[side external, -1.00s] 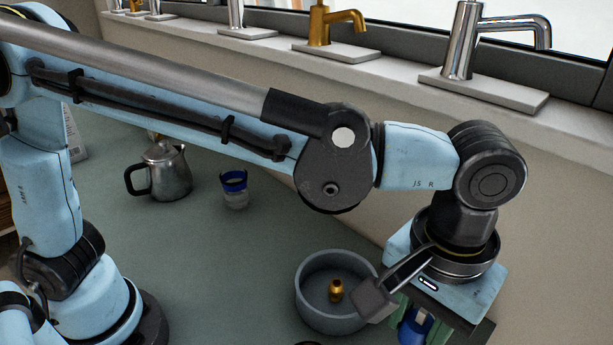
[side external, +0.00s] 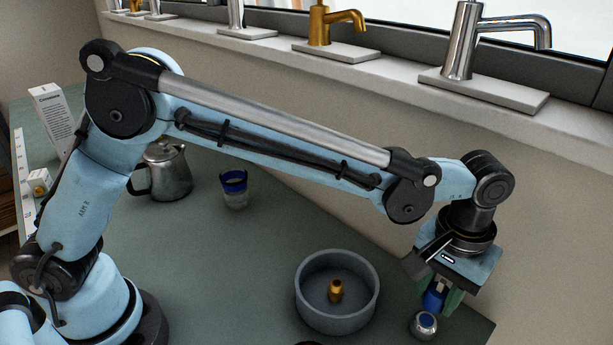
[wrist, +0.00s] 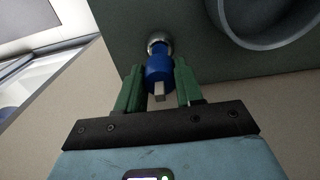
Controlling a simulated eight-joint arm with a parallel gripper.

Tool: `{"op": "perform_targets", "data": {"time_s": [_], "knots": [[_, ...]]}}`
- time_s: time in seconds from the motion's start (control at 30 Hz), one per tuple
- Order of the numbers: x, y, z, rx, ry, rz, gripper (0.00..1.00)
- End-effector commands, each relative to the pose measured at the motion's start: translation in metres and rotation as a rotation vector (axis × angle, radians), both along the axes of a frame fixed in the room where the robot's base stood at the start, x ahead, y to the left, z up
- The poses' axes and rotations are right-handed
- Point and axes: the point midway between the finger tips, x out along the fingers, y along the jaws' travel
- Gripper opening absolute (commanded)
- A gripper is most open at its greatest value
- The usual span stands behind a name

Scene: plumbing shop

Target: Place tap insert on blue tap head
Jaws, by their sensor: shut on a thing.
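My gripper (side external: 437,299) is at the right in the side external view, pointing down. In the wrist view its green fingers (wrist: 158,68) are shut on a blue tap insert (wrist: 159,72) with a square silver stem towards the camera. The insert also shows below my gripper in the side external view (side external: 433,300). The blue tap head (side external: 425,325), silver with a blue top, stands on the table just below the insert. Its silver rim (wrist: 158,42) shows beyond the insert in the wrist view, mostly hidden. I cannot tell whether the two touch.
A grey round bowl (side external: 304,296) holding a brass fitting (side external: 336,291) stands left of my gripper. A jar with a blue rim (side external: 234,190) and a metal pot (side external: 168,172) stand further back. The wall and the sill with taps (side external: 330,28) are behind.

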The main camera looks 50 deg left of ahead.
Motion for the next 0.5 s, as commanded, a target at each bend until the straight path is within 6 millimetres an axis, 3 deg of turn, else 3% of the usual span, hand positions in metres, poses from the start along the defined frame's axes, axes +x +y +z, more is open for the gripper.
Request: {"op": "perform_targets", "data": {"time_s": [0.3, 0.5], "knots": [[0.0, 0.0, -0.037, 0.0, 0.0, 0.0, 0.06], [0.0, 0.0, -0.04, 0.0, 0.0, 0.0, 0.06]]}}
